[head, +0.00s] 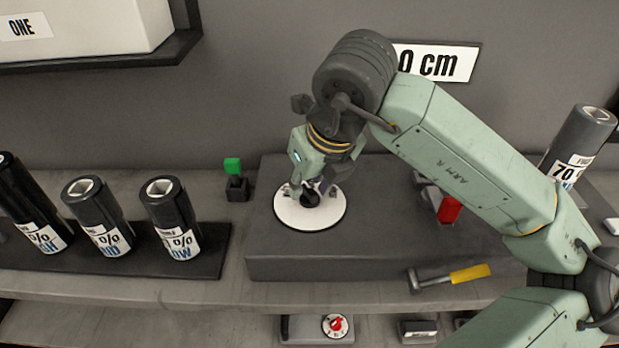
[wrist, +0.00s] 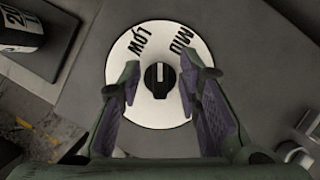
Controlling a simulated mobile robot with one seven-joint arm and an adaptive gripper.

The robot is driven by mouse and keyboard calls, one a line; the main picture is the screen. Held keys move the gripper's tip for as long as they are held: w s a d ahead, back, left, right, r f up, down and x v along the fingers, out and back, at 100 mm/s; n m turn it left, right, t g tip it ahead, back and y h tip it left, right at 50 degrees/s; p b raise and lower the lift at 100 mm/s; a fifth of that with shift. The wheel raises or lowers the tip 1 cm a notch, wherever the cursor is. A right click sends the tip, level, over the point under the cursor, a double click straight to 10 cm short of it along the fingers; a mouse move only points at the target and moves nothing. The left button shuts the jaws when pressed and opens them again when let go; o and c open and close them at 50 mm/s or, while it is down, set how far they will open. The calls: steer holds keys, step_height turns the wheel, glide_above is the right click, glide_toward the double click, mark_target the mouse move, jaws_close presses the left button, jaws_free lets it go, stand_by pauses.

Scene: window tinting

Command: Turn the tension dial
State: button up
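The tension dial is a white disc (head: 325,217) with a black knob (head: 309,198) at its centre, on top of a dark grey block. In the wrist view the disc (wrist: 128,48) reads LOW and MID at its far side. My gripper (wrist: 160,80) is open, with one finger on each side of the knob and a visible gap on both sides. In the head view my gripper (head: 312,187) is over the disc and partly hides the knob.
A green-topped switch (head: 233,170) and several film rolls (head: 172,218) stand to the left. Another roll (head: 580,140) stands right.

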jaws_close()
stand_by(0.4)
